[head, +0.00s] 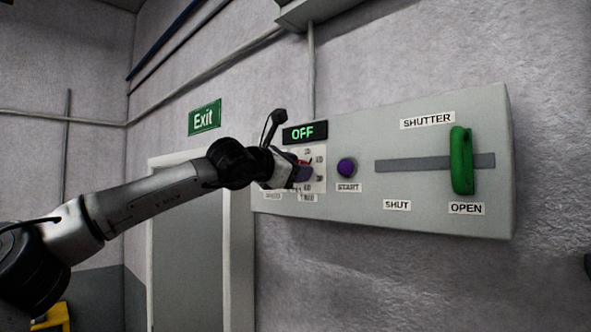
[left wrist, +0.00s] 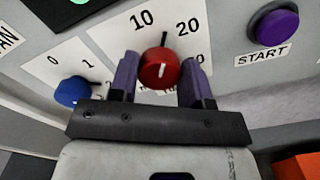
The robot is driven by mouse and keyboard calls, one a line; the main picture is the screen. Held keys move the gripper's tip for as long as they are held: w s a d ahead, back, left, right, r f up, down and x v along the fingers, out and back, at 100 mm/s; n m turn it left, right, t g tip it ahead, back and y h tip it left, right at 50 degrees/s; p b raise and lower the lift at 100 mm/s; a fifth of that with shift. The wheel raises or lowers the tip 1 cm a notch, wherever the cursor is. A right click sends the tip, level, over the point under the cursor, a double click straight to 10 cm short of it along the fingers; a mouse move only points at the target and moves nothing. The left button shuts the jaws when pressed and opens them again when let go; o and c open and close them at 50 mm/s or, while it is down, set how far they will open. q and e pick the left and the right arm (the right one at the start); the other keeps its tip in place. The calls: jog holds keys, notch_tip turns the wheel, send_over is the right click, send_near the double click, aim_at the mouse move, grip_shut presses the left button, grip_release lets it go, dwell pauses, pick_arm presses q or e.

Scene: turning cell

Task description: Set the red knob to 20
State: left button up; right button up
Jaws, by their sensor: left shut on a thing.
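The red knob (left wrist: 158,70) sits on a white dial plate in the left wrist view, with 10 printed up and left of it and 20 up and right. A black line rises from behind the knob between 10 and 20; a short white mark is on the knob's face. My left gripper (left wrist: 161,78) is shut on the red knob, one purple finger on each side. In the head view, my left gripper (head: 297,172) covers most of the dial, and only a bit of red shows. My right gripper is not in view.
A blue knob (left wrist: 72,91) is left of the red one, and the purple START button (head: 346,168) is to its right. A green shutter handle (head: 461,160) stands at OPEN. The display (head: 305,132) reads OFF.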

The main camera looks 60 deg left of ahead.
pick_arm(q)
jog(key=m, duration=0.5)
jog(key=shift+d, duration=0.1)
jog(key=shift+m, duration=0.4)
dwell(0.3)
jog(key=o, duration=0.9)
jog(key=b+v, duration=0.5)
jog(key=v, duration=0.8)
jog(key=shift+s+d, duration=0.2)
jog(key=shift+s, duration=0.15)
